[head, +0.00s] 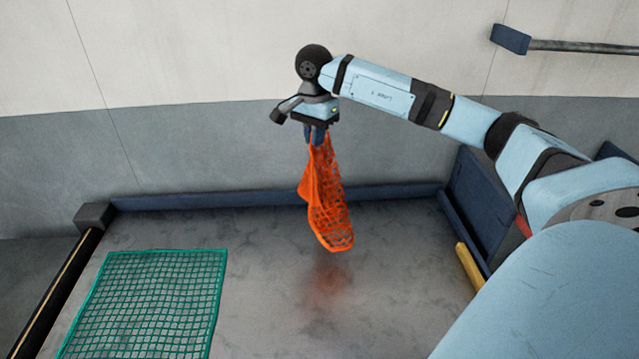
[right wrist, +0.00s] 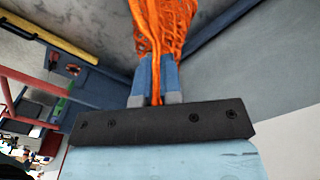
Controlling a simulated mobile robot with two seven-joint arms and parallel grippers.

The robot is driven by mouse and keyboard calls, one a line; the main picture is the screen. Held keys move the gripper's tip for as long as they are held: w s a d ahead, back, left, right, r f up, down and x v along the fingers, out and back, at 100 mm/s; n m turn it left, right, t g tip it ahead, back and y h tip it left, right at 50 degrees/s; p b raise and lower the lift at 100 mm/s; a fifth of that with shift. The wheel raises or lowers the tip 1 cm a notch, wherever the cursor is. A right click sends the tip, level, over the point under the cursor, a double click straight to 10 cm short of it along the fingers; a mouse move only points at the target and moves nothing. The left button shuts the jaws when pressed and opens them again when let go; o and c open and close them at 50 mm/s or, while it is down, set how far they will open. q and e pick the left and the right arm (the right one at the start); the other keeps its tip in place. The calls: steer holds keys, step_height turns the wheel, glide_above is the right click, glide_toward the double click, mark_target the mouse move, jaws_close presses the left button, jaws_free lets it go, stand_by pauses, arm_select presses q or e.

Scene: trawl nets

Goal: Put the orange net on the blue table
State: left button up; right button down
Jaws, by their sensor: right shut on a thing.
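The orange net (head: 326,200) hangs in folds from my right gripper (head: 316,134), above a grey tabletop (head: 400,270) with dark blue edging. Its lower end appears clear of the surface, with an orange reflection below it. In the right wrist view the orange net (right wrist: 163,35) is pinched between the two blue fingers of my right gripper (right wrist: 157,82). My right arm reaches in from the right. My left gripper is not in view. I cannot tell whether this grey-topped table is the blue table.
A green net (head: 150,305) lies flat on the left of the tabletop. A raised dark blue rim (head: 250,197) runs along the back, and a blue panel (head: 475,210) stands at the right beside a yellow bar (head: 469,266). The middle of the surface is clear.

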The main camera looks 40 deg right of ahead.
steer(key=w+d+n, duration=0.7)
steer(key=w, duration=0.1)
steer(key=s+a+f, duration=0.9)
steer(key=s+f, duration=0.2)
steer(key=f, duration=0.2)
steer(key=s+a+f, duration=1)
steer(key=s+f, duration=0.1)
steer(key=f, duration=0.2)
steer(key=s+a+f, duration=0.9)
steer(key=s+f, duration=0.3)
steer(key=f, duration=0.1)
steer(key=shift+a, duration=0.4)
steer(key=c, duration=0.9)
jaws_free()
steer(key=shift+r, duration=0.15)
